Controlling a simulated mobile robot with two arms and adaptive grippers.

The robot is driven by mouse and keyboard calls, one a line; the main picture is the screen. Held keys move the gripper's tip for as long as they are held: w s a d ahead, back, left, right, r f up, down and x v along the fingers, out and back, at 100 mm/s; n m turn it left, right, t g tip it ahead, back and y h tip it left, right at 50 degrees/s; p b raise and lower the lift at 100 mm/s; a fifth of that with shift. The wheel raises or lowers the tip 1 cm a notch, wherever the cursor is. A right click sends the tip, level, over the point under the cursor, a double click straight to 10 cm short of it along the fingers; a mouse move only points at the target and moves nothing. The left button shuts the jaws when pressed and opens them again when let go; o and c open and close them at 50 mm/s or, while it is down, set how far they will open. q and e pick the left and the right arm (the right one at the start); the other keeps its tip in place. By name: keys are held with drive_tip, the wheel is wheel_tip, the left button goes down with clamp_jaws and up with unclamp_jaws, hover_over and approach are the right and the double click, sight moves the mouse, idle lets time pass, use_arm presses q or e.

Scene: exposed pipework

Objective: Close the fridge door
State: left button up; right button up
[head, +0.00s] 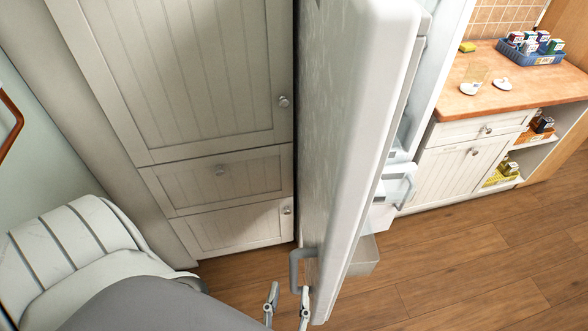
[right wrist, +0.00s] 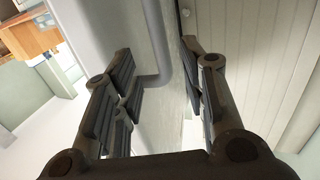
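The white fridge door (head: 362,130) stands open in the middle of the head view, seen nearly edge-on. Its grey bar handle (head: 296,272) is low on the door's left face. My right gripper (head: 288,300) is just below the handle, with its two fingers spread. In the right wrist view the gripper (right wrist: 163,75) is open, and the grey handle (right wrist: 157,35) runs between its fingers; its bend is partly behind the left finger. I cannot tell whether a finger touches it. My left gripper is not in view.
A panelled cupboard (head: 190,70) with drawers stands left of the door. Fridge drawers (head: 397,184) show behind the door. To the right are a wooden counter (head: 515,85) with a blue basket (head: 530,54) and a low shelf. The wooden floor (head: 450,260) at right is clear.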

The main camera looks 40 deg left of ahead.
sight(293, 269)
drive_tip(key=b+x, duration=0.1)
drive_tip(key=x, duration=0.6)
drive_tip(key=shift+w+a, duration=0.15)
drive_tip(key=shift+w, duration=0.1)
drive_tip(key=shift+c, duration=0.5)
clamp_jaws()
